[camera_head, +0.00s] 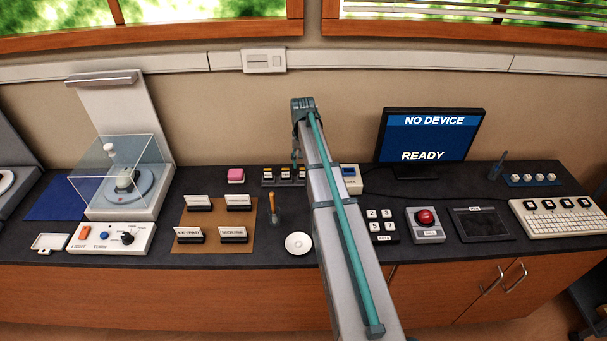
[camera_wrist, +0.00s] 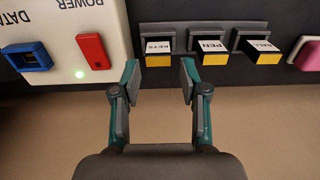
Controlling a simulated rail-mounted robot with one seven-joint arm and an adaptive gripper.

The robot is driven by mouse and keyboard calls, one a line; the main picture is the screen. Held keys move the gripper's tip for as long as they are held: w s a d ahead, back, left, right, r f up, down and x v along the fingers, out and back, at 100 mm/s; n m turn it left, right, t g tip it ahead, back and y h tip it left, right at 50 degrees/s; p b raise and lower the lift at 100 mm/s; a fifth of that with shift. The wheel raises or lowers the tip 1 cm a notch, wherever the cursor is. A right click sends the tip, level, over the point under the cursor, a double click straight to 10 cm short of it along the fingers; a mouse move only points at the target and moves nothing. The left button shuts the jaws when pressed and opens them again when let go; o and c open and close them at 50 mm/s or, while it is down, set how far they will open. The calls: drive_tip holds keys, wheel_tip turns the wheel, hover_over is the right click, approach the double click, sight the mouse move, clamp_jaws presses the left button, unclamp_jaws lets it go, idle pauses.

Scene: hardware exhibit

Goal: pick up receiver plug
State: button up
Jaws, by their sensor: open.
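Three yellow-and-black plugs with white labels sit in dark holders in a row. In the wrist view, where the lettering is upside down, they read KEYS (camera_wrist: 159,60), PEN (camera_wrist: 211,57) and BALL (camera_wrist: 260,52). The head view shows the row (camera_head: 269,171) at the back of the counter, partly hidden by my arm. My gripper (camera_wrist: 159,79) is open and empty, its fingertips to either side of the KEYS plug's yellow end. I cannot tell whether they touch it. None of the labels I can read says receiver.
Beside the KEYS plug is a white box (camera_wrist: 62,17) with a red switch (camera_wrist: 93,51), a lit green light and a blue DATA port (camera_wrist: 28,57). A pink block (camera_head: 236,174) lies left of the row. A monitor (camera_head: 431,136) reading NO DEVICE stands to the right.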

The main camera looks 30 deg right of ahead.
sight(303, 169)
drive_tip(key=shift+s+d+f+p, duration=0.1)
drive_tip(key=shift+f+p, duration=1.1)
drive_tip(key=shift+f, duration=1.35)
drive_tip(key=shift+c, duration=0.4)
drive_tip(key=c, duration=0.5)
